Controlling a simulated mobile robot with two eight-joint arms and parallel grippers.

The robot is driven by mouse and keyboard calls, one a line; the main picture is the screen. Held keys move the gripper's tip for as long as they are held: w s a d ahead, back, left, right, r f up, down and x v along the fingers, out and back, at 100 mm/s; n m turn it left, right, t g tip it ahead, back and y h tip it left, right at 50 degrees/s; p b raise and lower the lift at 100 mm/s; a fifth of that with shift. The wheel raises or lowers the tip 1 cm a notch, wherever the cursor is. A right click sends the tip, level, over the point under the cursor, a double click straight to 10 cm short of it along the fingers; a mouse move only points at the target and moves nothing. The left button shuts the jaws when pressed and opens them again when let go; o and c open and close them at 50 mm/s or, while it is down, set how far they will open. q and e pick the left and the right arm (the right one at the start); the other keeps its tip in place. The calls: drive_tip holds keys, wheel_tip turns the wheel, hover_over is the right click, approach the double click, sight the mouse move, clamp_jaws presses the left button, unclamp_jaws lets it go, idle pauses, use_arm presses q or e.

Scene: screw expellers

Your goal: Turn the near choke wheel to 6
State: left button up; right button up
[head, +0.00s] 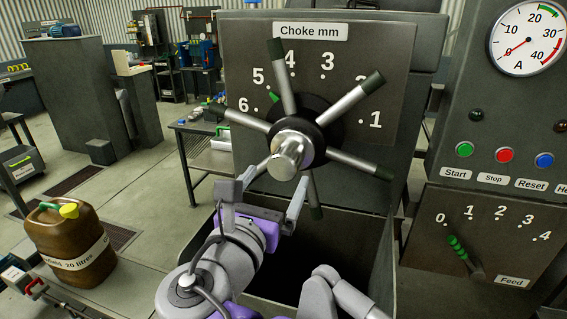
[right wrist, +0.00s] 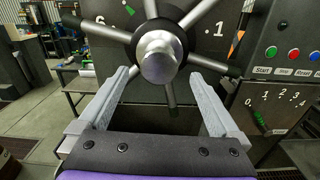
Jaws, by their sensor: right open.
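The choke wheel (head: 293,150) has a bright metal hub and several spokes with dark green grips. It stands before a grey plate labelled "Choke mm" (head: 310,31) with numbers 1 to 6. My right gripper (head: 285,173) is open just below and in front of the hub. In the right wrist view, the hub (right wrist: 161,57) shows above and between the open fingers (right wrist: 163,74), with a lower spoke beyond them. Nothing is between the fingers. My left gripper is not in view.
A dark open bin (head: 374,240) lies below the wheel. On the right are an ammeter (head: 526,38), coloured push buttons (head: 504,155) and a feed lever (head: 462,253) with a green grip. A brown oil can (head: 70,250) stands at lower left.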

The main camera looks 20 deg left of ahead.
sight(282, 169)
drive_tip(key=w, duration=0.7)
drive_tip(key=shift+s, duration=0.1)
clamp_jaws()
idle(0.3)
